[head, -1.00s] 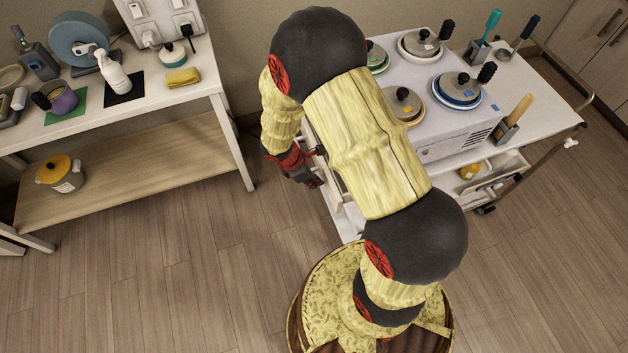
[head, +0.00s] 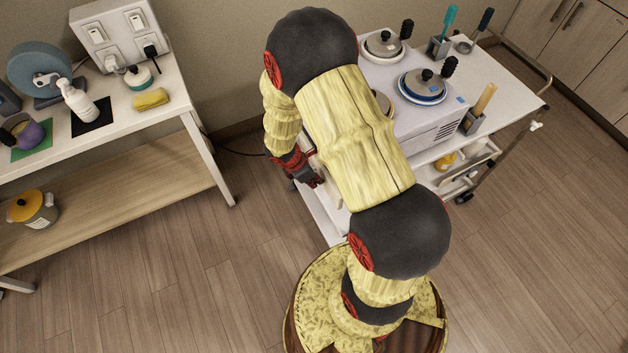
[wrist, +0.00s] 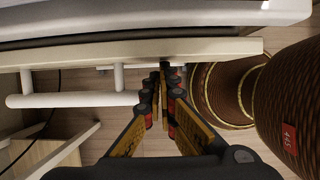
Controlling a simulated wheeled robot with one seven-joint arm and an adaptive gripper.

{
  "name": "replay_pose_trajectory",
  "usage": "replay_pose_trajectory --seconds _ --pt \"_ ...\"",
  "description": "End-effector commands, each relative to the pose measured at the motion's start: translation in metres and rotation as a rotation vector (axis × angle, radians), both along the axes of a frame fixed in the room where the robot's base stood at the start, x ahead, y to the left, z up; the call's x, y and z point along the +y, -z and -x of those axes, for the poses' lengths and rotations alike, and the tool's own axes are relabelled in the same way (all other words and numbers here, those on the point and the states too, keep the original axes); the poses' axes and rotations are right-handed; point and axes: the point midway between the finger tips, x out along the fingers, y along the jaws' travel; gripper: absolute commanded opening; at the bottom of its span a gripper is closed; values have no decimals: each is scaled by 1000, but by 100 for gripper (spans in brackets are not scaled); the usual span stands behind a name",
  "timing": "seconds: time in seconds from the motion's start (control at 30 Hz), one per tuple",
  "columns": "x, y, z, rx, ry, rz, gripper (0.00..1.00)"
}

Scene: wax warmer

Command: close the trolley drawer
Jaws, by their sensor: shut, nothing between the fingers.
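The white trolley (head: 505,72) stands at the upper right in the head view, partly hidden behind my arm. In the wrist view the pale drawer front (wrist: 130,52) runs across the top, with a white bar handle (wrist: 70,99) at left. My gripper (head: 312,180) is at the trolley's near left side in the head view. In the wrist view my gripper (wrist: 164,84) is shut and empty, its tips right of the handle, close to the drawer front. I cannot tell whether they touch it. How far the drawer stands out is hidden by my arm.
A warmer (head: 430,125) with several lidded pots sits on the trolley. A side table (head: 165,110) with a bottle (head: 78,100) and yellow sponge (head: 150,98) stands at left. The wooden floor (head: 190,270) between table and trolley is clear.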

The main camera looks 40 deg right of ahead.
Motion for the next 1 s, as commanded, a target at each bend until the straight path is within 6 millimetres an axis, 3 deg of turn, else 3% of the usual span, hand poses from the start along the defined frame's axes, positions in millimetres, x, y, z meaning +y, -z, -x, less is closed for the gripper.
replay_pose_trajectory --seconds 0.27,0.8,1.0 --pt "5 -15 -3 0 0 0 0" --pt "28 -80 -14 0 3 0 0" --pt "35 -90 -16 1 1 0 0"
